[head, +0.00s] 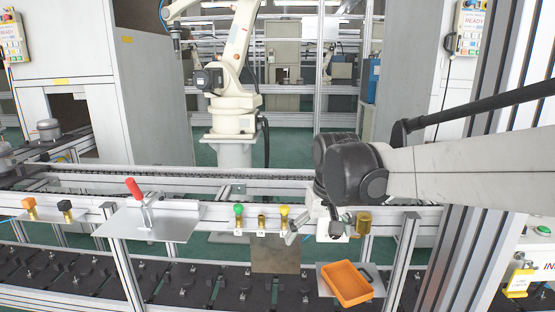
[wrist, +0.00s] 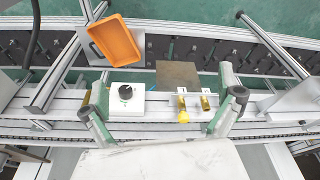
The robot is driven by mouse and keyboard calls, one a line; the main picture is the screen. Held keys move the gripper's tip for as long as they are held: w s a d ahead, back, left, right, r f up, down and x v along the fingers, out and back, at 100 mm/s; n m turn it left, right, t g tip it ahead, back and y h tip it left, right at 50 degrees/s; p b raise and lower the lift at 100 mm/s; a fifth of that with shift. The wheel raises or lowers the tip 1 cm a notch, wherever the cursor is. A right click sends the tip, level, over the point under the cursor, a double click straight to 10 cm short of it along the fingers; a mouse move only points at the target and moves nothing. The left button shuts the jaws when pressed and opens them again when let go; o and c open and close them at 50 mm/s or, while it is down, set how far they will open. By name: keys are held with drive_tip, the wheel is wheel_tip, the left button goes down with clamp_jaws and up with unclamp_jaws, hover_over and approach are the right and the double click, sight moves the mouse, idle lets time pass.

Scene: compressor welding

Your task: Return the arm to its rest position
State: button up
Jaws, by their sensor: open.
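My arm reaches in from the right in the head view, and its dark wrist joint hangs over the rail of the workbench (head: 190,213). My gripper (head: 318,228) points down there, partly hidden by the wrist. In the wrist view my gripper (wrist: 165,108) has its two fingers wide apart with nothing held between them. I cannot tell the exact height of the fingertips above the rail.
An orange tray (head: 347,284) lies on a plate in front of the rail. A red-handled clamp (head: 140,200) stands to the left, with a green knob (head: 238,210) nearer. A conveyor with dark pallets (head: 190,291) runs below. A white robot arm (head: 234,80) stands behind.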

drive_tip(key=s+d+m+t+p, duration=0.1)
drive_tip(key=s+d, duration=0.4)
drive_tip(key=s, duration=0.6)
drive_tip(key=s+d+m+t+p, duration=0.1)
drive_tip(key=s+d+t, duration=0.2)
drive_tip(key=s, duration=0.8)
drive_tip(key=shift+s+d+h, duration=0.15)
drive_tip(key=shift+d+h, duration=0.15)
drive_tip(key=shift+d, duration=0.8)
